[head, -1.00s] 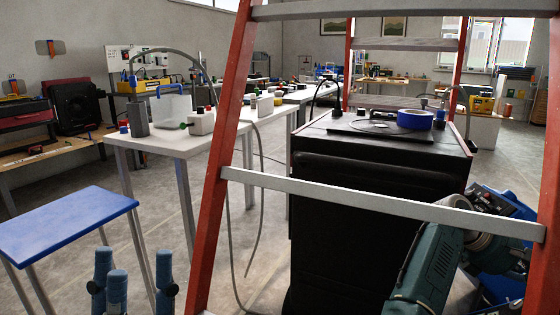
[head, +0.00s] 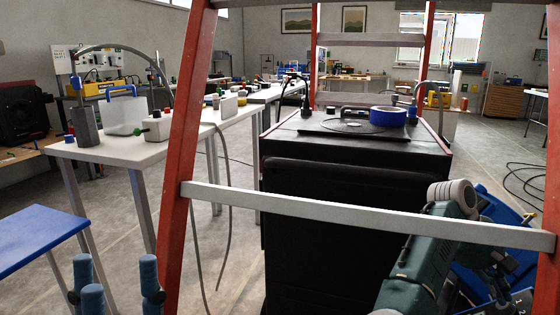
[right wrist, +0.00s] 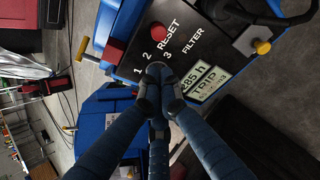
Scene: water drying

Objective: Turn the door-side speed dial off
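A blue machine (head: 480,206) is at the lower right in the head view, partly behind my green right arm. In the right wrist view its black control panel (right wrist: 203,42) carries a red button by RESET, the marks 1, 2, 3 and a small display. No dial knob is plainly visible; my fingertips cover the area beside the marks. My right gripper (right wrist: 158,82) has its blue fingers drawn together over the panel; contact cannot be told. My left gripper (head: 115,275) shows at the lower left in the head view, fingers apart and empty.
A red stepladder (head: 188,130) with grey crossbars stands in front of me. A black cabinet (head: 350,185) with a blue tape roll (head: 388,116) on top is behind it. A white bench (head: 110,150) and blue-topped table (head: 35,238) stand left. Cables lie on the right floor.

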